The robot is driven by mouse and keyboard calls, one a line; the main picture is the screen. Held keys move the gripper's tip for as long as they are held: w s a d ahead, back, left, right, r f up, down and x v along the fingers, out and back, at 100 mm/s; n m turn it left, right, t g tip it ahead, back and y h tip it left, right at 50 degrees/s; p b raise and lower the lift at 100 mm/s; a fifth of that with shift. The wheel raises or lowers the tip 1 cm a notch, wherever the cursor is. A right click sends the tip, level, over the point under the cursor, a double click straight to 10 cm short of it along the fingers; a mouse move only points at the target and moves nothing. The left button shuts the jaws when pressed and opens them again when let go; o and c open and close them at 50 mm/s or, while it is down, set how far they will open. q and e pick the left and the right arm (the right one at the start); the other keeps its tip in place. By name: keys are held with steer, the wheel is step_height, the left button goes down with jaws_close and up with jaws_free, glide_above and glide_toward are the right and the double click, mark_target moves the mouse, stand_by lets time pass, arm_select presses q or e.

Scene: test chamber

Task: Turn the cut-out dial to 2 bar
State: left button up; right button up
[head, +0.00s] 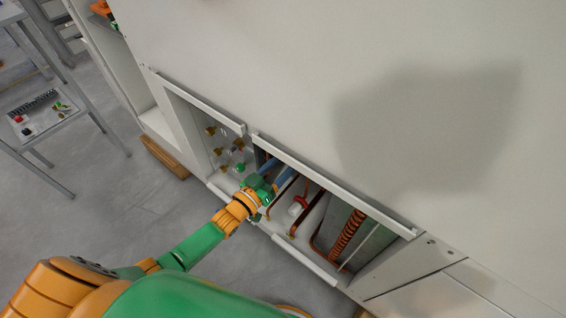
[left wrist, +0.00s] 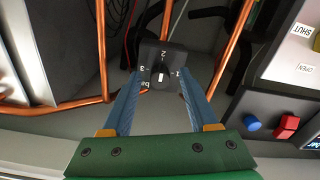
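The cut-out dial (left wrist: 168,60) is a small black block with a dark knob and white marks. Its 2 is at the top in the left wrist view, 3 at the left, 1 at the right and "bar" at the lower left. A white mark shows on the knob; I cannot tell for sure which number it points to. My left gripper (left wrist: 160,82) is open, its blue fingers either side of the dial's lower part. I cannot tell whether they touch it. In the head view the left gripper (head: 286,169) reaches into the open cabinet bay and the dial is not clear. My right gripper is not in view.
Copper pipes (left wrist: 240,45) run close on both sides of the dial. A panel at the right has a blue button (left wrist: 251,122), a red switch (left wrist: 287,127) and OPEN and SHUT labels. A red-handled valve (head: 300,202) and a copper coil (head: 347,232) are in the bay.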

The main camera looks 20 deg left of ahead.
arm_select(q)
steer(key=p+v, duration=0.1)
steer(key=v, duration=0.6)
stand_by(0.4)
